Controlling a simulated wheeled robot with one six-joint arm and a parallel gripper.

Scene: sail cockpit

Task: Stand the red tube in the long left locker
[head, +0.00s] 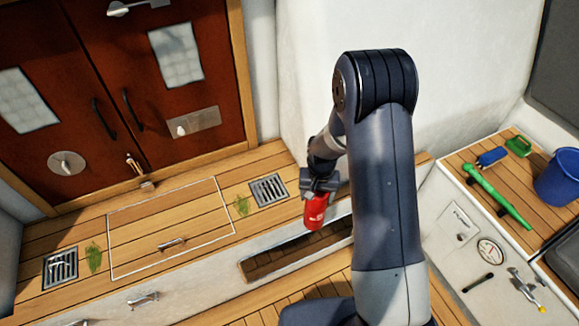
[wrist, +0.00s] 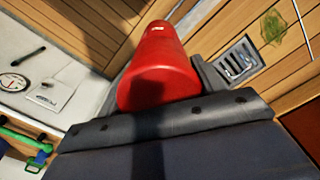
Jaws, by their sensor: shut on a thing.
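The red tube (head: 315,212) hangs below my gripper (head: 319,186) in the head view, looking slightly tilted there. My gripper is shut on it. In the wrist view the tube (wrist: 160,65) fills the upper middle, in front of the dark gripper body. A long open locker (head: 275,264) with a wooden floor lies just below the tube in the head view. The tube's lower end shows near the locker's back edge; I cannot tell whether it is above the opening or inside it. My arm hides the locker's right end.
A closed hatch lid (head: 165,225) and a drain grate (head: 269,190) lie on the bench left of the tube. The right bench holds a green tool (head: 497,197), a blue-handled brush (head: 491,157) and a blue bucket (head: 558,177). A white wall stands behind my arm.

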